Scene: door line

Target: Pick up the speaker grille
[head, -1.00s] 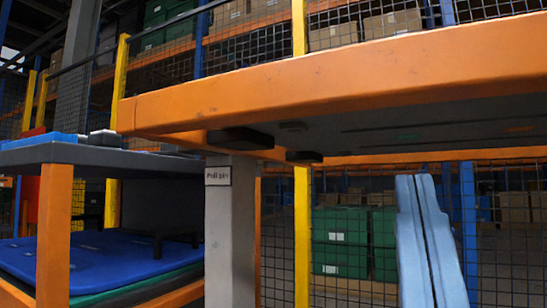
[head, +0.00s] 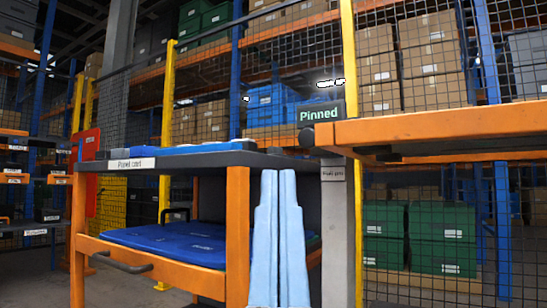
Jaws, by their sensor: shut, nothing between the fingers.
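I cannot make out a speaker grille in the head view. Blue flat panels (head: 170,242) lie on the lower shelf of an orange-framed rack at the left. More flat blue and white pieces (head: 205,147) lie on its dark top shelf (head: 140,163), seen nearly edge-on. What appears to be my gripper (head: 278,173), two long pale blue fingers side by side and pointing up, stands before the rack's right end. It is shut and empty, and covers part of the rack.
An orange-edged table (head: 440,130) juts in from the right, with a dark "Pinned" sign (head: 320,114) at its left end. A mesh fence with yellow posts (head: 352,60) stands behind. Green boxes (head: 440,235) and cartons are beyond it. Open floor shows at lower left.

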